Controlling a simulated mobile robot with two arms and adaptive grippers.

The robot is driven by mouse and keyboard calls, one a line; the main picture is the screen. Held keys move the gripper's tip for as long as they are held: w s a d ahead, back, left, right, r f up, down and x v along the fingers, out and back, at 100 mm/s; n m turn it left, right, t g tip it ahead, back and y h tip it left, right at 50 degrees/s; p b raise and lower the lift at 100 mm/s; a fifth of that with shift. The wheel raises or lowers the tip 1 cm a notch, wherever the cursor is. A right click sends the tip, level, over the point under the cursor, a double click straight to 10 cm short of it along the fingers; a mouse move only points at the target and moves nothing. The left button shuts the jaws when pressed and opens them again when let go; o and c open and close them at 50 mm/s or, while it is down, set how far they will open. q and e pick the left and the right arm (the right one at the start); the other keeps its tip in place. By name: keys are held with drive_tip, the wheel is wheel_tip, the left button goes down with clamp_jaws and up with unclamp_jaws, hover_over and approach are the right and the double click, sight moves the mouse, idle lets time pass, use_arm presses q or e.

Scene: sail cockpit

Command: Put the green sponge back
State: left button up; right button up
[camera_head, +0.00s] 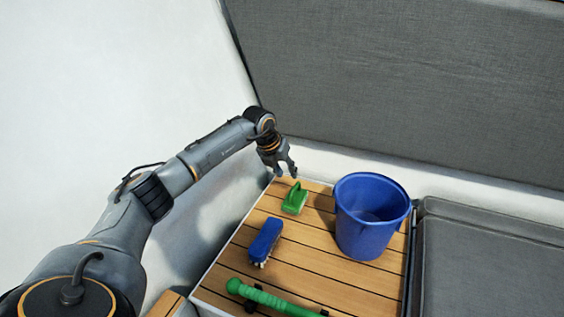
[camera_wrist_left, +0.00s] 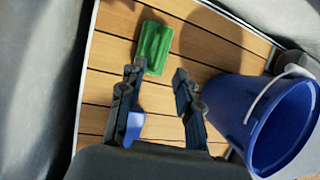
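The green sponge (camera_head: 295,199) lies on the slatted wooden table (camera_head: 300,246), left of the blue bucket (camera_head: 368,222). In the left wrist view the sponge (camera_wrist_left: 154,47) lies beyond the fingertips, nearer the left finger. My left gripper (camera_head: 286,173) is just above and behind the sponge near the table's back edge. In the left wrist view the left gripper (camera_wrist_left: 157,82) has its fingers apart with nothing between the tips. The bucket (camera_wrist_left: 268,122) stands upright to its right, and I cannot see anything inside it. My right gripper is not in view.
A blue brush (camera_head: 265,241) lies in front of the sponge. A green handled tool (camera_head: 270,298) lies near the table's front. A grey cushioned seat (camera_head: 490,265) is at the right, and a grey padded panel (camera_head: 410,80) rises behind. Bare slats lie between brush and bucket.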

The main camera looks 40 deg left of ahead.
use_arm(q)
drive_tip(key=v, duration=0.4)
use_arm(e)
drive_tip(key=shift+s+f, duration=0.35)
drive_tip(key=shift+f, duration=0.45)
